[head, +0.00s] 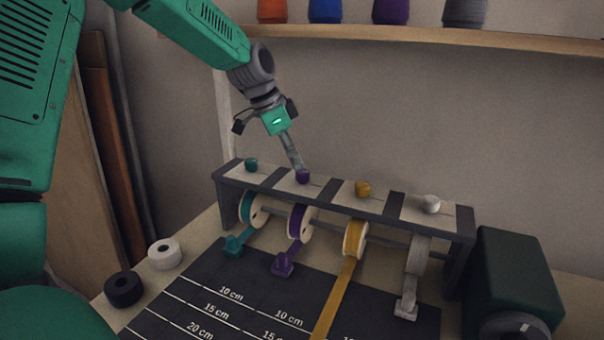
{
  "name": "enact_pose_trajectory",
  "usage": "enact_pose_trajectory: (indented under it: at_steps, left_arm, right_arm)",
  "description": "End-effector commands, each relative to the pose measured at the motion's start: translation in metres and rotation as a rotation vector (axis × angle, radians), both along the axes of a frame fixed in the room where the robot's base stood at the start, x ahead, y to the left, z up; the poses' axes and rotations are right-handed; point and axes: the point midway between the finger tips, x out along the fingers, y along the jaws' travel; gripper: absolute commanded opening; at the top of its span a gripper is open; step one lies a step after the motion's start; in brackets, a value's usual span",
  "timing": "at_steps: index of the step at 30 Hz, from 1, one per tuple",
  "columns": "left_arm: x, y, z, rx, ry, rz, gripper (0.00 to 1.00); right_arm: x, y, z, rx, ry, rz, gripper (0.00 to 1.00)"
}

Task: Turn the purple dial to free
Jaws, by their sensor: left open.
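The purple dial (303,176) sits on top of the dark rack, second from the left, on a pale plate with a short mark line. My left gripper (299,166) reaches down from above with its fingertips right at the dial. The fingers are open, but I cannot tell whether they are touching it or around it. The purple spool (301,222) hangs below the dial, with a purple ribbon running down to a purple clip (283,264). My right gripper is not in view.
Teal (251,164), yellow (363,188) and white (431,203) dials share the rack (333,195). A yellow ribbon (333,300) lies across the measuring mat (205,295). A dark green box (515,275) stands right. Black (123,289) and white (164,253) rolls lie left.

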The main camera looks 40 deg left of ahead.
Motion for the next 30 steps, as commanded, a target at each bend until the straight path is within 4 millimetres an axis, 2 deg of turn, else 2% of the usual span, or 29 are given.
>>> enact_pose_trajectory:
  at_steps: [1,3,7,11,20,24,30]
  left_arm:
    - [0.001,-0.004,-0.013,0.000,0.007,-0.001,0.50]
    - [0.004,-0.007,-0.023,0.000,0.006,0.000,0.50]
    - [0.009,-0.015,-0.035,0.006,0.004,-0.001,0.50]
    - [0.012,-0.018,-0.040,0.007,0.001,-0.001,0.50]
    - [0.012,-0.011,-0.045,0.001,0.001,-0.001,0.50]
    - [0.012,-0.011,-0.045,0.000,0.002,0.000,0.01]
    - [0.012,-0.010,-0.045,0.005,0.002,0.003,0.01]
  right_arm:
    - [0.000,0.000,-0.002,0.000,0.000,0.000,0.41]
    - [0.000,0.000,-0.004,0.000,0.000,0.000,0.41]
    - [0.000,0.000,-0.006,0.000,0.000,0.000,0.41]
    - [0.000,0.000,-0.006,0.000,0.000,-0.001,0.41]
    - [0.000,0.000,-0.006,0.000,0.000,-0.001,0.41]
    - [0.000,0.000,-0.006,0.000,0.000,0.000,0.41]
    - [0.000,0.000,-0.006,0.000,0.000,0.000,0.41]
